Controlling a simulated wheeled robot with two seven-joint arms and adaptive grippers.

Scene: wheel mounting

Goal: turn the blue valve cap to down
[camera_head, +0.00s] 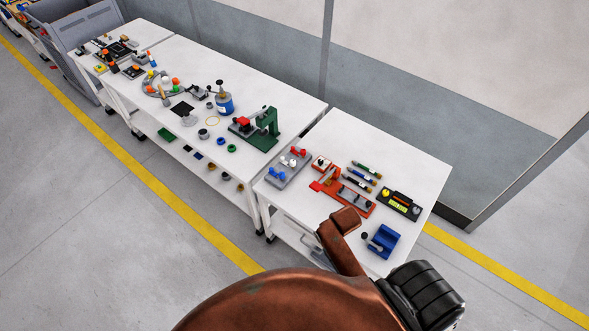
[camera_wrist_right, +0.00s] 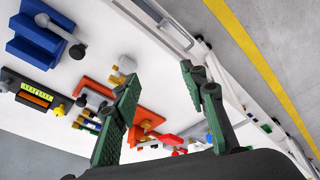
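The blue valve cap (camera_head: 276,174) is a small blue handle on a grey plate (camera_head: 288,169) at the left end of the nearer white table. A red valve handle (camera_head: 299,152) is on the same plate, behind the blue one. In the right wrist view, my right gripper (camera_wrist_right: 165,90) shows two green-padded fingers spread wide with nothing between them. It is above the table, with the orange clamp fixture beyond its fingers. The valve plate is small and partly hidden near the gripper's base there, so the blue cap's angle cannot be read. My left gripper is not in view.
The nearer table (camera_head: 378,139) also holds an orange clamp fixture (camera_head: 354,199), several pens, a black-and-yellow device (camera_head: 399,204) and a blue block (camera_head: 384,240). A green press (camera_head: 262,128) stands on the table to the left. My brown arm parts cover the lower middle of the head view.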

